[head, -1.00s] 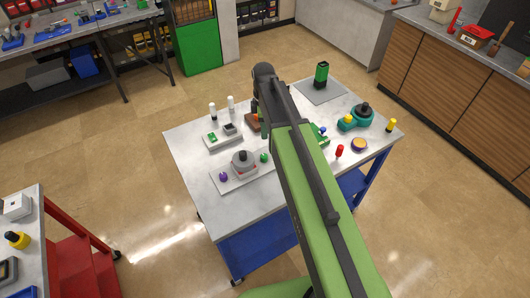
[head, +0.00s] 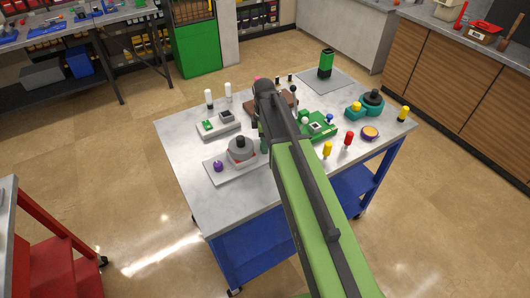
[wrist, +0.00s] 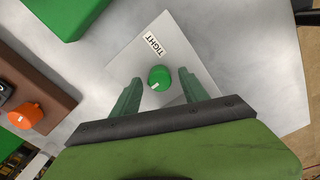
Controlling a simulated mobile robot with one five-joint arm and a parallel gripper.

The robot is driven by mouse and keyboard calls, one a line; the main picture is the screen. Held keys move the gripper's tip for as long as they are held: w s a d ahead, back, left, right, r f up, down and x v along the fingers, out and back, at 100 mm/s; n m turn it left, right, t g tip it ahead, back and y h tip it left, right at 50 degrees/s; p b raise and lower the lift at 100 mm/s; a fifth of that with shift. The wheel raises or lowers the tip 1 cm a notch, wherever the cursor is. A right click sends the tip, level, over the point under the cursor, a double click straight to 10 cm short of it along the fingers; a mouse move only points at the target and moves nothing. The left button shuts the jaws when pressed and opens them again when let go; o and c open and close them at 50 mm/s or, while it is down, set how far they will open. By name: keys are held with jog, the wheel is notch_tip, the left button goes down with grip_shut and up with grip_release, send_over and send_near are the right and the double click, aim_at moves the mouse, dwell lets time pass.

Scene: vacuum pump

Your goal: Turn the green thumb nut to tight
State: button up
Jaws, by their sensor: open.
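The green thumb nut (wrist: 161,75) sits on a light grey plate (wrist: 195,50) in the wrist view. Its short white mark points down and left, away from the TIGHT label (wrist: 154,44) above it. My gripper (wrist: 159,80) is open, one finger on each side of the nut, with visible gaps. The finger height relative to the nut is hard to tell. In the head view the plate (head: 214,173) carries a grey round housing (head: 240,148) and a purple knob (head: 218,166). My arm hides the nut there.
A brown block (wrist: 42,88) with an orange knob (wrist: 25,116) is left of the plate in the wrist view, and a green block (wrist: 66,14) is above it. The head view shows a white switch box (head: 218,126), a green board (head: 320,126) and several pegs on the table.

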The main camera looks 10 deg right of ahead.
jog(key=shift+f, duration=0.3)
jog(key=shift+c, duration=0.3)
grip_shut()
